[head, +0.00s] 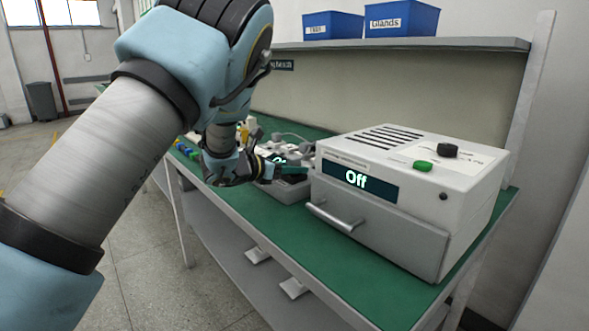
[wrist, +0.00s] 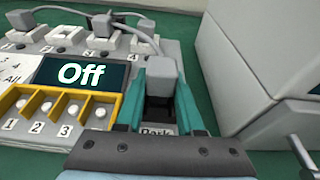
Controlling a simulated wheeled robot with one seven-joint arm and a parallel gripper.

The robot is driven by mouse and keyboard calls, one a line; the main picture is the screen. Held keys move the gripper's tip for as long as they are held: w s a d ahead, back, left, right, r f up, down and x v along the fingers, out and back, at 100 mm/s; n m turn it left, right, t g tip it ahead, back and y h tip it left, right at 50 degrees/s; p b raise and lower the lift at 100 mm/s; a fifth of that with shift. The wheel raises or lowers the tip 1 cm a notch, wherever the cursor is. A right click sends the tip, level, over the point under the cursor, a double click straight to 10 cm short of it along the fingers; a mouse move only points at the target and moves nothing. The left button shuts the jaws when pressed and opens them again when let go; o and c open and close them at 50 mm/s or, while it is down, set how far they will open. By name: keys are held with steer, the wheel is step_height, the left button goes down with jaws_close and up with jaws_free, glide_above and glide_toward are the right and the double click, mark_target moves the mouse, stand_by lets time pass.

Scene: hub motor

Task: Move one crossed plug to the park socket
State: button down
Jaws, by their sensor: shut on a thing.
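In the wrist view my gripper (wrist: 160,82) is shut on a grey plug (wrist: 159,64), whose cable runs up and to the left. The plug is between the teal fingers, at the right end of the tester panel. A label reading "Park" (wrist: 157,132) lies just below it, partly hidden by my gripper. A dark recess shows between the fingers; I cannot tell whether the plug is seated in it. Another grey plug (wrist: 101,24) stands at socket 3. In the head view my gripper (head: 284,168) is at the panel, left of the large box, and the plug is hard to make out.
The panel display (wrist: 82,73) reads "Off". A yellow frame (wrist: 60,108) holds numbered white buttons. A white box (head: 400,190) with a drawer handle and an "Off" screen stands close right of my gripper. Blue bins (head: 402,18) sit on the shelf. The green bench front is clear.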

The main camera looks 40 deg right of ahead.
steer(key=shift+c, duration=2.3)
jaws_free()
steer(key=shift+a, duration=0.1)
steer(key=b+v, duration=0.1)
steer(key=v, duration=0.9)
steer(key=shift+a+b, duration=0.3)
steer(key=shift+b, duration=0.1)
steer(key=shift+w+r, duration=0.1)
steer(key=shift+w, duration=0.05)
